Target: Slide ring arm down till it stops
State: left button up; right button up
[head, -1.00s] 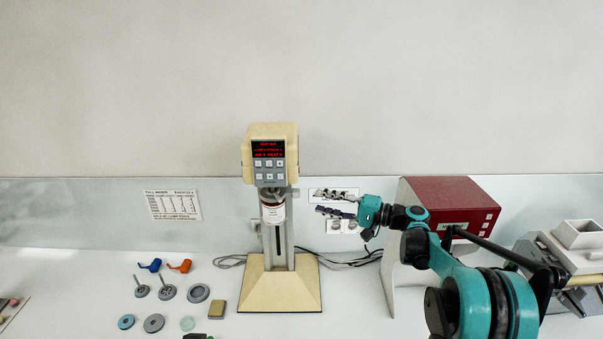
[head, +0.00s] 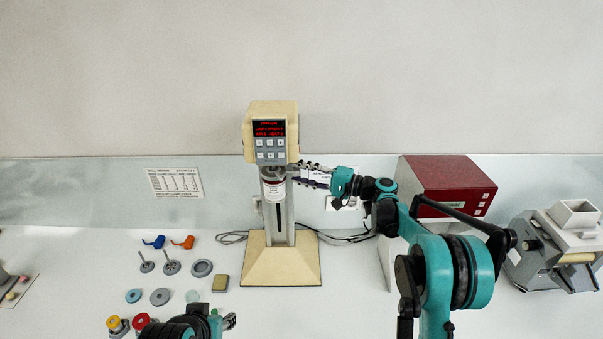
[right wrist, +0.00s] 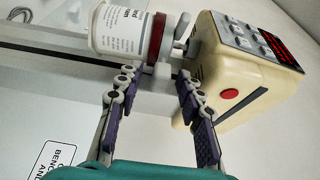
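The cream mixer stand (head: 282,262) has a head with a red display and buttons, and a grey column with a dark slot. A white labelled jar with a dark red band (head: 274,188) hangs high in front of the column, just under the head; it also shows in the right wrist view (right wrist: 118,28). The ring arm is mostly hidden; a small grey block beside the jar (right wrist: 163,72) may be part of it. My right gripper (head: 297,174) is open beside the jar, its fingers (right wrist: 157,75) spread either side of that block. My left gripper (head: 230,321) is at the bottom edge, its fingers unclear.
A red-topped instrument (head: 445,184) and a grey machine with a hopper (head: 560,245) stand to the right. Discs, stirrers and blue and orange clamps (head: 183,242) lie left of the base. Cables (head: 345,237) run behind. Red and yellow knobs (head: 140,321) show at front left.

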grip_shut()
notch_tip(320, 180, down, 6)
jog(key=b, duration=0.5)
jog(key=shift+o, duration=0.9)
grip_release()
jog(key=shift+r, duration=0.1)
jog(key=v, duration=0.7)
jog(key=shift+s+d, duration=0.15)
jog(key=shift+d, duration=0.05)
